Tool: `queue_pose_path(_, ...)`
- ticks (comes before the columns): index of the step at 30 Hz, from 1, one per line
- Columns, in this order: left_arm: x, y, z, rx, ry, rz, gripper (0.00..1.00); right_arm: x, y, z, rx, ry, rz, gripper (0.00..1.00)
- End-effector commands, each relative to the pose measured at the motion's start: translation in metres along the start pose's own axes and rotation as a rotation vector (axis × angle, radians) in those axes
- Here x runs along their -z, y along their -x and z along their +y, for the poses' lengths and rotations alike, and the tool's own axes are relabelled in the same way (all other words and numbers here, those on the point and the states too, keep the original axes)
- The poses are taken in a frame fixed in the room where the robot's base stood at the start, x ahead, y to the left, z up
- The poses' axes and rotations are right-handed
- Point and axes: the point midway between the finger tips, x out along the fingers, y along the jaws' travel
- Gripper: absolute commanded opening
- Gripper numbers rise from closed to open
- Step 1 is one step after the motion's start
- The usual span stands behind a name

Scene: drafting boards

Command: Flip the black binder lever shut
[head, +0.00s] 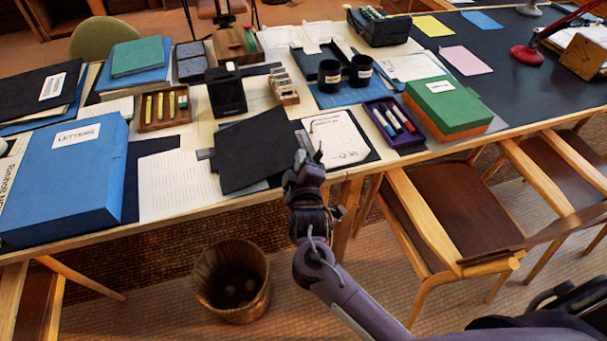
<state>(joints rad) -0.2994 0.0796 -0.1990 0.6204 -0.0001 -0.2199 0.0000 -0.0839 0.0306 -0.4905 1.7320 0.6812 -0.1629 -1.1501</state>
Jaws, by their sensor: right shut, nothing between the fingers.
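A black binder (255,150) lies open near the front edge of the table. Its black cover is spread to the left and a white sheet (342,140) lies on its right side. A thin dark curved piece stands at the sheet's left edge, close to my gripper; it is too small to tell the lever's position clearly. My right gripper (308,160) is shut and empty, at the binder's lower middle, between cover and sheet. It hides part of the binder there; I cannot tell whether it touches. My left gripper is out of view.
A blue box (65,178) marked LETTERS stands at the left. A purple tray (395,125) of markers and a green-topped box (443,105) are to the right. Black cups (330,76) stand behind. A wooden chair (450,215) and a waste basket (232,280) are below the table edge.

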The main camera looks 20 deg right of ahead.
Motion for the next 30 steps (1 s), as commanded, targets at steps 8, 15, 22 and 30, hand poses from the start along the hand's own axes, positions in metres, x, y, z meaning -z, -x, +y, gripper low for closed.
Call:
queue_pose_path(8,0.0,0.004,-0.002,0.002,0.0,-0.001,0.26,-0.031,-0.017,0.0,0.0,0.002,-0.001,0.0)
queue_pose_path(15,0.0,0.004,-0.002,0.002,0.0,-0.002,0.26,-0.04,-0.02,0.0,0.001,0.001,0.0,0.0)
queue_pose_path(22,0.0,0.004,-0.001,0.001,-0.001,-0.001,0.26,-0.039,-0.019,0.0,0.0,0.0,0.0,0.0)
queue_pose_path(30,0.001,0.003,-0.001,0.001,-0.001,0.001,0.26,-0.038,-0.031,0.002,0.007,-0.037,0.0,0.0)
